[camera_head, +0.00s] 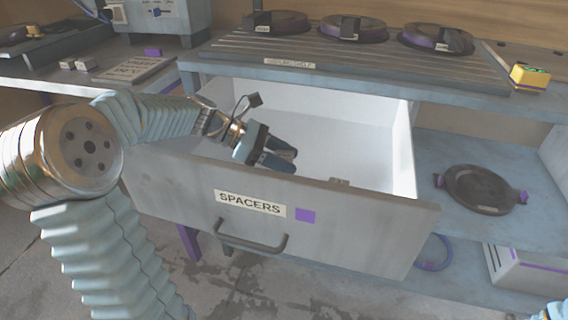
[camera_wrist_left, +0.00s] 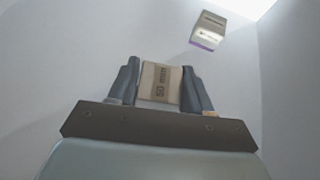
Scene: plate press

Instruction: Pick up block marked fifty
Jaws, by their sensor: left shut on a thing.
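My left gripper (camera_head: 284,162) reaches down into the open white drawer (camera_head: 355,150) labelled SPACERS. In the left wrist view the same gripper (camera_wrist_left: 160,72) is shut on a beige block (camera_wrist_left: 160,82), with one finger on each side of it. The block's face carries a dark marking that reads like 50 mm, turned sideways. In the head view the drawer front and the fingers hide this block. A second, smaller-looking block (camera_wrist_left: 208,30) with a purple edge lies apart from the fingers, near the drawer wall. My right gripper is out of view.
The drawer front (camera_head: 350,225) with its handle (camera_head: 250,240) stands before the gripper. The counter above holds several dark round plates (camera_head: 350,30) and a yellow box (camera_head: 530,76). A dark disc (camera_head: 479,189) lies on the lower shelf at right.

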